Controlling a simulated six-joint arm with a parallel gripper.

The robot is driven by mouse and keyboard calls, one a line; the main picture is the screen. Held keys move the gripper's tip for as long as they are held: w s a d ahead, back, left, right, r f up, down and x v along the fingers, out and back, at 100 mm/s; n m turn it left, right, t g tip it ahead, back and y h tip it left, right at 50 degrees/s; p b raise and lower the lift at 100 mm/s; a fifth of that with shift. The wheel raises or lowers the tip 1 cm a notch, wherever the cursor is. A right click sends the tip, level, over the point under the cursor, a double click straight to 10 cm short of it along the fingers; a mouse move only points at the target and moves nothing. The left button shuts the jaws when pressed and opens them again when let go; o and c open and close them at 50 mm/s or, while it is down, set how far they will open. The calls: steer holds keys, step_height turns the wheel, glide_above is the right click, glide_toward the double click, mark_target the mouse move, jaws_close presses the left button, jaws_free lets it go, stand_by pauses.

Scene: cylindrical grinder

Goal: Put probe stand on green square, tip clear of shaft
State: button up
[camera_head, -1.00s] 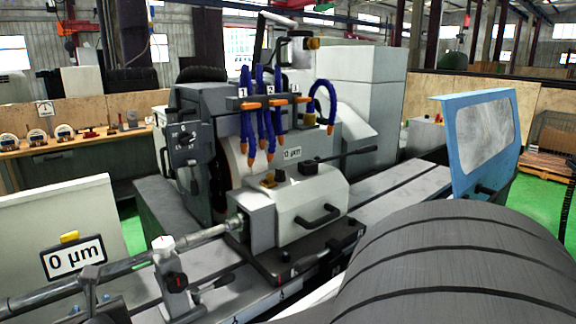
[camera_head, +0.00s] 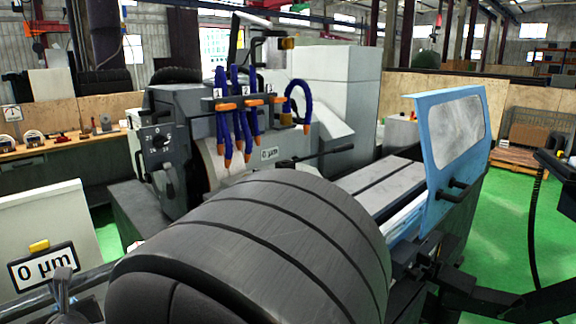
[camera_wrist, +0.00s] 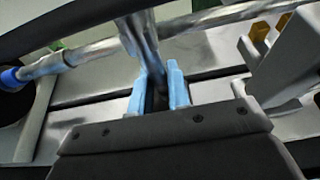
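In the wrist view, my gripper (camera_wrist: 158,92) has two blue fingertips with a dark gap between them. A shiny metal post (camera_wrist: 145,45) runs down to this gap; I cannot tell whether the fingers touch or grip it, or whether it belongs to the probe stand. The metal shaft (camera_wrist: 90,52) crosses the top of the wrist view behind the post. In the head view, my dark arm hides the gripper and most of the shaft. I cannot pick out the probe tip or the green square for certain.
A display reading 0 µm (camera_head: 45,268) stands at the lower left. Behind my arm is the grinder (camera_head: 185,115) with blue coolant hoses (camera_head: 240,120). A blue guard door (camera_head: 455,135) stands to the right. A wooden bench (camera_head: 70,148) is at the back left.

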mark_target(55, 288)
jaws_close()
steer(key=shift+r, duration=2.6)
steer(key=shift+w+a+r, duration=0.1)
steer(key=shift+r, duration=0.05)
